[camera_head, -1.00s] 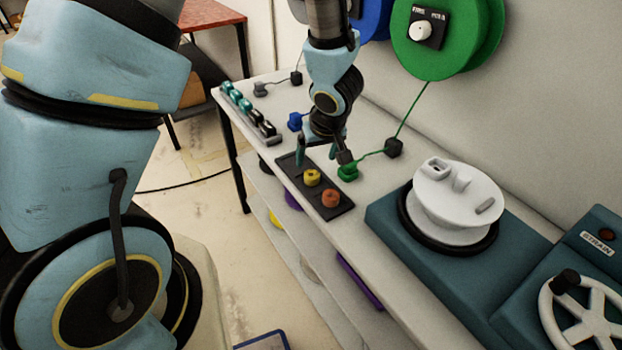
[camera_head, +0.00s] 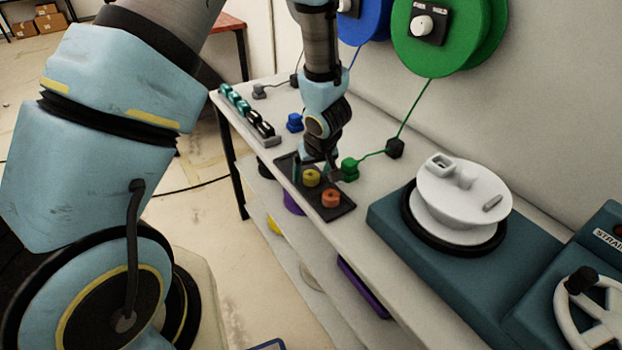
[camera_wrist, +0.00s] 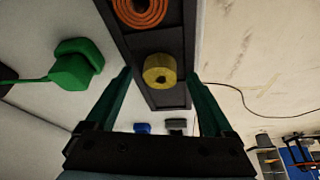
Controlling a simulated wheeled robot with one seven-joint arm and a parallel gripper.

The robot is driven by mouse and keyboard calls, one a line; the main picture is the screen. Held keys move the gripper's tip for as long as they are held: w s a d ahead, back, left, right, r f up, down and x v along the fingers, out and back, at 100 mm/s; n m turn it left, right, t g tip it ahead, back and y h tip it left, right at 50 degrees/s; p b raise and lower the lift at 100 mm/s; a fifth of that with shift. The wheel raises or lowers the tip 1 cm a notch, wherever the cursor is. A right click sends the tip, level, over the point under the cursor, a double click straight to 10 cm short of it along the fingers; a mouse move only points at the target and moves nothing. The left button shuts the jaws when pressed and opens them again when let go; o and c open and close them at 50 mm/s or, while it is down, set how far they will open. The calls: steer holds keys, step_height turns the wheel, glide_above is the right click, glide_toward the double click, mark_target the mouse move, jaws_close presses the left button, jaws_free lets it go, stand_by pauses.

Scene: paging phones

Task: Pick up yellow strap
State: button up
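The yellow strap (camera_head: 311,178) is a small coiled roll in the dark tray (camera_head: 338,210) on the white bench. It also shows in the wrist view (camera_wrist: 160,71), centred between the fingertips. My gripper (camera_head: 315,172) is just above and behind the yellow strap. In the wrist view my gripper (camera_wrist: 160,80) has its two green fingers spread wide, one on each side of the tray, with clear gaps to the strap. It holds nothing.
An orange coil (camera_head: 331,198) sits beside the yellow strap in the same tray. A green block (camera_head: 349,169) with a cord stands close on the right. A blue block (camera_head: 295,122) and a rack of small items (camera_head: 250,114) are farther back. A teal machine (camera_head: 390,226) is at right.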

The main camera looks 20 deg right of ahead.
jaws_close()
stand_by(0.5)
steer(key=shift+r, duration=0.1)
